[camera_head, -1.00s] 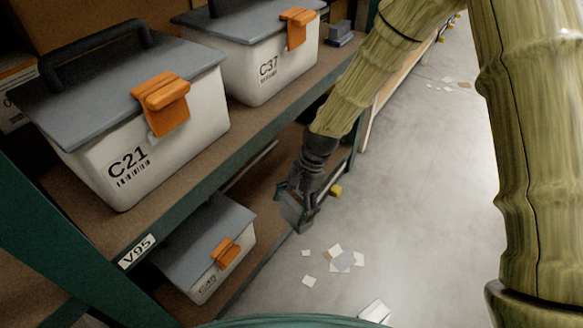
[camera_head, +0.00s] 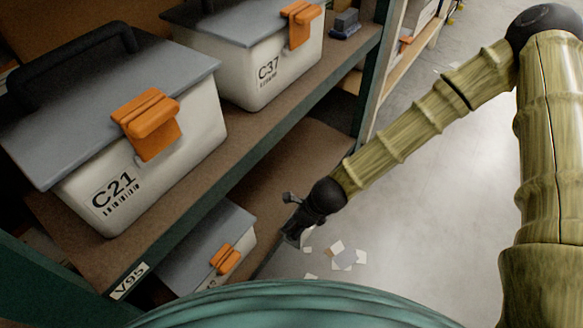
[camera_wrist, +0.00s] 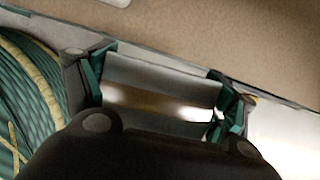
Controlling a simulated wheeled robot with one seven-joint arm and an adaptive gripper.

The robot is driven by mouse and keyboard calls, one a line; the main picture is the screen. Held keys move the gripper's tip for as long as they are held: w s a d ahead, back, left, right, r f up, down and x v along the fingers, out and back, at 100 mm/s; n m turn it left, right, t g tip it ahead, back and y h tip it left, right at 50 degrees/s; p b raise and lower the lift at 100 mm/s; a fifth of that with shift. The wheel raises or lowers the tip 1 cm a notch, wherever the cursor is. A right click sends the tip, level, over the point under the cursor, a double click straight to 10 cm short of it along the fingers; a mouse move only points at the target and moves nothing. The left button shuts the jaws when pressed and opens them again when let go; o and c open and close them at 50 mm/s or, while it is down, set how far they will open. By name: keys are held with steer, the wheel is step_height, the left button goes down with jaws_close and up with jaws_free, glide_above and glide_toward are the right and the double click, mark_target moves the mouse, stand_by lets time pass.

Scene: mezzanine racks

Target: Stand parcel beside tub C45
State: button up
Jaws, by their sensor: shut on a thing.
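My gripper (camera_head: 294,228) is low beside the lower shelf, to the right of a grey-lidded white tub (camera_head: 207,248) with an orange latch. That tub's label is cut off and I cannot read it, so I cannot tell whether it is C45. In the wrist view my gripper (camera_wrist: 160,94) is shut on a pale grey, box-like thing (camera_wrist: 155,72) with a glossy brownish band, apparently the parcel. Its lower part is hidden by my wrist. In the head view the held thing is hidden or too small to make out.
Tubs C21 (camera_head: 147,180) and C37 (camera_head: 262,79) stand on the upper shelf (camera_head: 240,165), which overhangs the lower one. The lower shelf (camera_head: 292,170) is bare right of its tub. A green rack post (camera_head: 374,80) stands beyond. Paper scraps (camera_head: 343,256) lie on the floor.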

steer(key=shift+d+f, duration=0.15)
steer(key=shift+d, duration=0.1)
steer(key=w+f+b, duration=0.1)
steer(key=w+b, duration=0.1)
steer(key=w, duration=0.3)
steer(key=w+f+b, duration=0.2)
steer(key=w, duration=0.3)
steer(key=w+f+b, duration=0.2)
steer(key=w, duration=0.4)
steer(key=shift+a, duration=0.3)
steer(key=shift+s, duration=0.1)
steer(key=o, duration=1.5)
steer(key=shift+f, duration=0.1)
